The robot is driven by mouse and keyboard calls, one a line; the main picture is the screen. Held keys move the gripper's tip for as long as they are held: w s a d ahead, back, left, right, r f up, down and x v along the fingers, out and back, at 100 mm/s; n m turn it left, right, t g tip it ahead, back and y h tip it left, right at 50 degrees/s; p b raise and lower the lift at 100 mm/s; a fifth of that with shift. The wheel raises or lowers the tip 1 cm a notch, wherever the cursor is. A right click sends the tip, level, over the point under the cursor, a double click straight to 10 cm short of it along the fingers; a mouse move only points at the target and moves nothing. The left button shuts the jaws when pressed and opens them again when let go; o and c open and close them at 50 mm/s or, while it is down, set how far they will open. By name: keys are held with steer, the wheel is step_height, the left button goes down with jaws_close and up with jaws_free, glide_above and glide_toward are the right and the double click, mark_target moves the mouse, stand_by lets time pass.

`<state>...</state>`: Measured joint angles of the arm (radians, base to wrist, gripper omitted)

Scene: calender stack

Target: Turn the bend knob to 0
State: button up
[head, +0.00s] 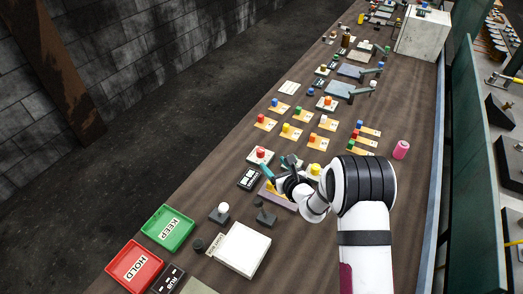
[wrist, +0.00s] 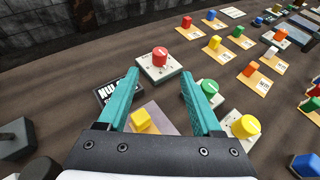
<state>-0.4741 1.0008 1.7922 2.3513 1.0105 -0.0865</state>
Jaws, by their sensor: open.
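Three dial knobs on white plates stand near my gripper (head: 279,167); I cannot read which is the bend knob. The red knob (wrist: 160,57) is just beyond my fingertips and also shows in the head view (head: 261,153). The green knob (wrist: 209,88) is by the right finger, partly hidden by it. The yellow knob (wrist: 246,126) is to the right of the right finger and also shows in the head view (head: 315,169). Each knob has a pale pointer line; the scale marks are too small to read. My gripper is open with two teal fingers, and nothing is held between them.
A black labelled box (head: 249,179) is left of the gripper. Green KEEP (head: 147,226) and red HOLD (head: 117,280) trays are at lower left.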

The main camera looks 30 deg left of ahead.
mark_target(262, 152)
steer(key=x, duration=1.2)
steer(key=shift+w+a, duration=0.15)
steer(key=shift+a, duration=0.1)
jaws_close()
